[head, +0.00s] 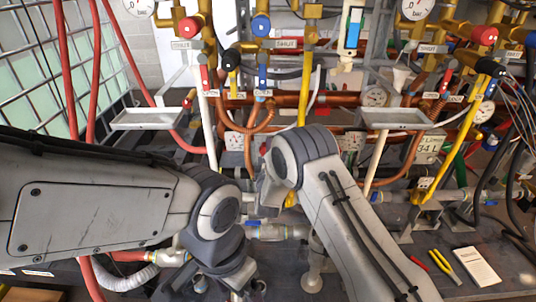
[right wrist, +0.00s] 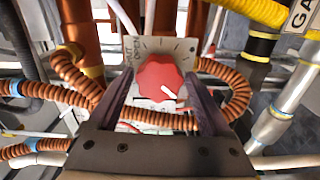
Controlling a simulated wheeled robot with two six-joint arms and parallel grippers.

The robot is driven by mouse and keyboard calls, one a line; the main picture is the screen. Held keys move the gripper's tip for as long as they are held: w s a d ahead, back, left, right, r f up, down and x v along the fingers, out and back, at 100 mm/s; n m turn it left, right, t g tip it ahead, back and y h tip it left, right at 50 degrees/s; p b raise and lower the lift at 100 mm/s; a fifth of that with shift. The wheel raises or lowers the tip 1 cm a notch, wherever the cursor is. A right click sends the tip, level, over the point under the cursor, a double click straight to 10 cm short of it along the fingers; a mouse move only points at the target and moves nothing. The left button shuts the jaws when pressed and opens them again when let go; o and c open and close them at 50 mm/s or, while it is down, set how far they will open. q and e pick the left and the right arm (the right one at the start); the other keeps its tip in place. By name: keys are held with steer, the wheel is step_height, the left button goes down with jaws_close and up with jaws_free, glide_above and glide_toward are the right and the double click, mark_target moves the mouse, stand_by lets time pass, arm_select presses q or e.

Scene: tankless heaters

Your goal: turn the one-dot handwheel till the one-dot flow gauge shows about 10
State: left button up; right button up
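A red lobed handwheel (right wrist: 160,78) with a white pointer mark sits on a pale plate (right wrist: 180,47) in the right wrist view. The plate has printed ticks, the word OPEN and a small dark dot at its upper right. My right gripper (right wrist: 159,82) is open, one finger on each side of the handwheel; I cannot tell whether they touch it.
Corrugated copper hoses (right wrist: 238,85) curve close around the handwheel. Yellow and grey pipes stand to the right. White trays (head: 150,119) hang left and right.

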steer(key=s+p, duration=0.1)
steer(key=s, duration=0.9)
steer(key=shift+s, duration=0.25)
